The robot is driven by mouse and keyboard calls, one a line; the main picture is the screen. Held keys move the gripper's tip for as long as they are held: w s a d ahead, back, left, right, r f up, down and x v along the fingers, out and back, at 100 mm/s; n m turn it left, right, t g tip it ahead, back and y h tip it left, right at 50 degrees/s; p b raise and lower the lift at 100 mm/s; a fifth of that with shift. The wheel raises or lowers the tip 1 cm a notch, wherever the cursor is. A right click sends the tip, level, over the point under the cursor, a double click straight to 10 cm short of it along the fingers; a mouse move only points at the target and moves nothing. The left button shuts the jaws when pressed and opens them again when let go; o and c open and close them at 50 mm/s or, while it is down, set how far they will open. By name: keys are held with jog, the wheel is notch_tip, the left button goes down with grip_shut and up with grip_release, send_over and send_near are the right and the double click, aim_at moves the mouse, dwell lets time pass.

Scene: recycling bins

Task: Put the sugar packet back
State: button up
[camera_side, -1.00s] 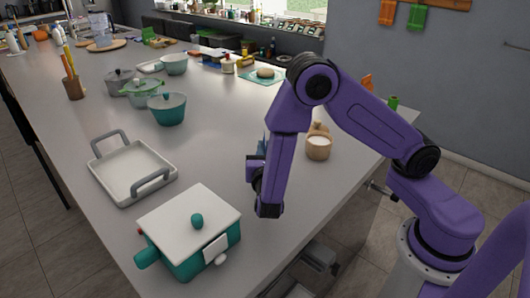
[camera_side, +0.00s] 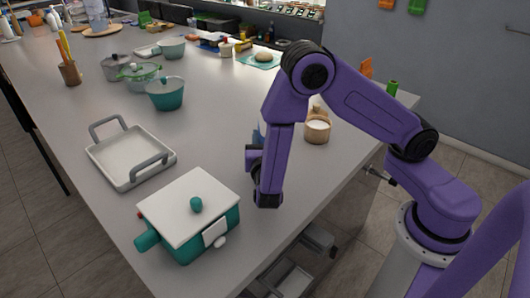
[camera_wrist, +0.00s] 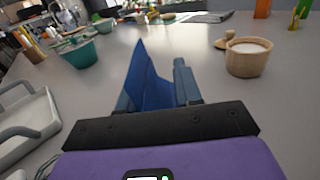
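A thin blue, pointed sheet-like thing (camera_wrist: 148,78), probably the sugar packet, stands up between the grey-blue fingers of my gripper (camera_wrist: 158,92) in the wrist view. My gripper appears shut on it. No print shows on it. In the side view, a small bit of blue (camera_side: 258,137) shows behind my purple wrist, which hides most of my gripper. The gripper is above the counter. A round wooden bowl (camera_side: 317,130) with white contents stands to its right; it also shows in the wrist view (camera_wrist: 247,62), with a wooden lid beside it.
A white tray (camera_side: 128,158) with grey handles and a teal pot (camera_side: 190,238) with a white lid stand at the left and front. Several teal and grey pots stand farther back. The counter (camera_side: 215,130) between them and my gripper is clear.

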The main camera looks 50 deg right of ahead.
jog(key=v, duration=1)
jog(key=shift+s+a, duration=0.25)
jog(key=shift+a, duration=0.1)
grip_shut()
jog(key=s+a+r+m+g+h, duration=0.1)
jog(key=s+a+g+h, duration=0.1)
jog(key=a, duration=0.4)
jog(key=s+a+r+m+g+h, duration=0.1)
jog(key=s+a+m+g, duration=0.15)
jog(key=a, duration=0.45)
jog(key=x, duration=1.4)
jog(key=shift+r+n, duration=0.35)
